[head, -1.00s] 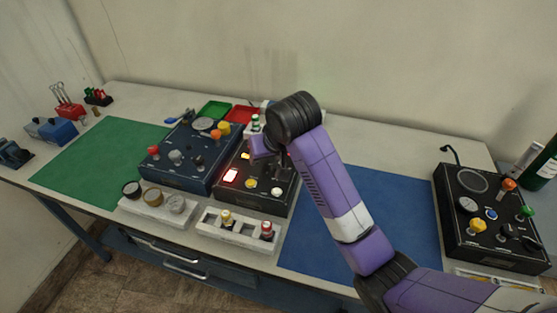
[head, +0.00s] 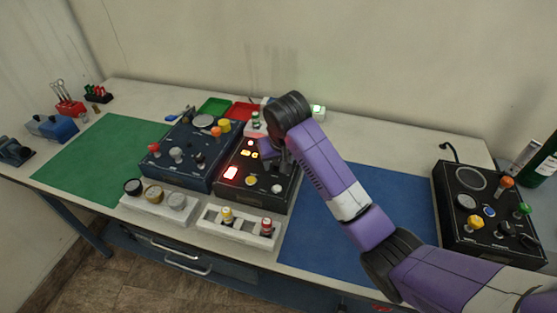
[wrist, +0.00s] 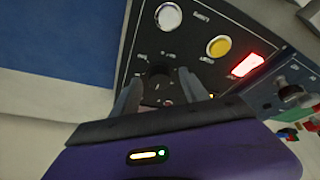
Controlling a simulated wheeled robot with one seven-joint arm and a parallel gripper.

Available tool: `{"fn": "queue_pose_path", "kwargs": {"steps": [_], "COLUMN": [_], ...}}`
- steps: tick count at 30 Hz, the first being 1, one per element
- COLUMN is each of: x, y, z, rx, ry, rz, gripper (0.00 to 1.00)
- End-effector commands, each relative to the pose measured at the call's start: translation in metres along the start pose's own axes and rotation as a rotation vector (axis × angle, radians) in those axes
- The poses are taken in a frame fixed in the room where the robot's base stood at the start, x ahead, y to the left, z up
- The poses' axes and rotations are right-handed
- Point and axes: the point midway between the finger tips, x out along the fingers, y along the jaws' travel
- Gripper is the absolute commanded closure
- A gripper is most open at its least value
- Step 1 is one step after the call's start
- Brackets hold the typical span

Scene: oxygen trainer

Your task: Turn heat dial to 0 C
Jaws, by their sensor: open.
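A black control panel (head: 228,191) stands mid-table, with a lit red switch (head: 231,173), a yellow button (head: 251,181) and a white button (head: 277,188). In the wrist view a dark round dial (wrist: 157,76) sits on this panel, near the yellow button (wrist: 218,46) and white button (wrist: 168,16). My gripper (wrist: 160,90) is open, with one finger to each side of the dial. I cannot tell whether the fingers touch it. The labels are too small to read, so its setting is unclear. In the head view my gripper (head: 277,154) hides the dial.
A blue panel (head: 170,178) with several knobs stands close on the left. White trays (head: 209,226) with knobs and small bottles lie in front. Another black panel (head: 455,230) is far right. The blue mat (head: 320,240) and green mat (head: 85,165) are clear.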

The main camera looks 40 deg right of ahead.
Motion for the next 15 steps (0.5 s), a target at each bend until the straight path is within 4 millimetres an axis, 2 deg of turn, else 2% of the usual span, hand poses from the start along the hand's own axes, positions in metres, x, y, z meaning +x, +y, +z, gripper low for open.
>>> {"fn": "queue_pose_path", "kwargs": {"steps": [6, 12, 14, 15], "x": [0.0005, 0.0003, 0.0002, 0.0002], "y": [0.0, 0.0001, 0.0002, 0.0002], "z": [0.0001, 0.0, 0.0, 0.0], "rx": [0.0, 0.0, 0.0, 0.0], "ry": [0.0, 0.0, 0.0, 0.0], "rz": [0.0, 0.0, 0.0, 0.0], "gripper": [0.47, 0.86, 0.98, 1.0]}}
